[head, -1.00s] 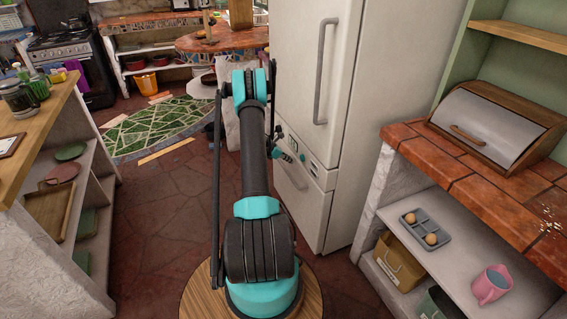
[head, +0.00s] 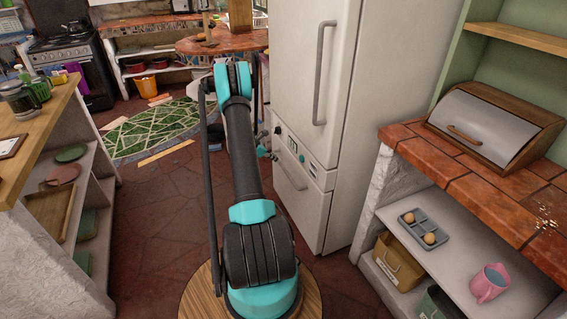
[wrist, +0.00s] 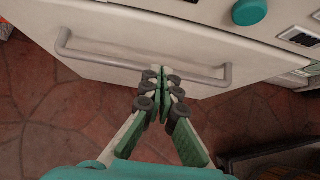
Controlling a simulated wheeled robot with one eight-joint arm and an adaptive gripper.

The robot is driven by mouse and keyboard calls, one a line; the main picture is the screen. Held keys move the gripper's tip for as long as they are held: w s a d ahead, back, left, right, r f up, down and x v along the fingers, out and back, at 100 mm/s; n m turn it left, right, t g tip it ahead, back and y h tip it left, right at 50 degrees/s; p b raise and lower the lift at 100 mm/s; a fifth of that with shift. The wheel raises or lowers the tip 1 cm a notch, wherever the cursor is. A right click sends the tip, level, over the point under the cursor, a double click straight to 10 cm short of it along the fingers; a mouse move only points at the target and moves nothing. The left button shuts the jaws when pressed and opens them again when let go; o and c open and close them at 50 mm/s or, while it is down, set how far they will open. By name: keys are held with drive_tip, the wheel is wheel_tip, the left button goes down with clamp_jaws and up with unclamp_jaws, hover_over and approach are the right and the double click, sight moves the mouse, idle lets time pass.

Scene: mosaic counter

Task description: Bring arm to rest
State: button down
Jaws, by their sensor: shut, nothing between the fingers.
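My gripper (wrist: 160,76) is shut and empty, its green-and-grey fingers together in the wrist view. The fingertips overlap the long bar handle (wrist: 110,58) of a white drawer front in the picture; I cannot tell whether they touch it. In the head view my arm (head: 242,150) rises from its round base and bends at the teal elbow, in front of and left of the white fridge (head: 335,150). The gripper itself is mostly hidden behind my arm there, with only small teal and dark parts showing by the fridge's lower front.
A wood-topped shelf unit (head: 50,130) is at left. The floor (head: 155,235) between is clear; a green rug (head: 160,128) lies beyond.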

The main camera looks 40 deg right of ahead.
drive_tip(key=shift+v, duration=2.3)
